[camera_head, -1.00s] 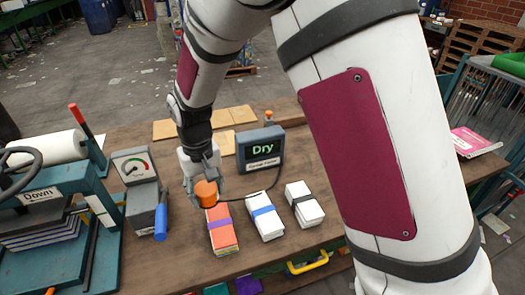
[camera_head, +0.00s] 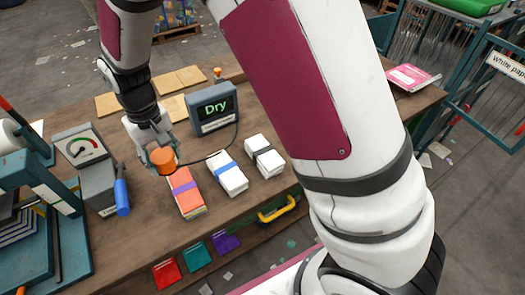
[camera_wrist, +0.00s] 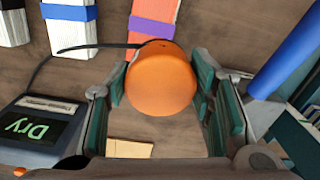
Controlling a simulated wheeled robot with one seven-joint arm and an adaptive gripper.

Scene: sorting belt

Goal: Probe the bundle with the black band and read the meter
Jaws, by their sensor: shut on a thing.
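My gripper (camera_head: 157,148) is shut on an orange probe (camera_head: 163,160), whose round end fills the middle of the wrist view (camera_wrist: 160,82). A cable runs from the probe to the meter (camera_head: 213,108), which reads "Dry" in green. The bundle with the black band (camera_head: 265,156) is white and lies rightmost of three bundles on the table. The white bundle with the blue band (camera_head: 228,175) lies in the middle. The orange bundle with the purple band (camera_head: 186,193) is nearest the probe, which is above or beside its far end; contact cannot be told.
A dial gauge with a blue handle (camera_head: 122,197) and a teal press (camera_head: 30,180) stand at left. Flat cardboard pieces (camera_head: 175,107) lie behind my gripper. A yellow handle (camera_head: 279,209) sits at the table's front edge. A pink packet (camera_head: 412,76) lies far right.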

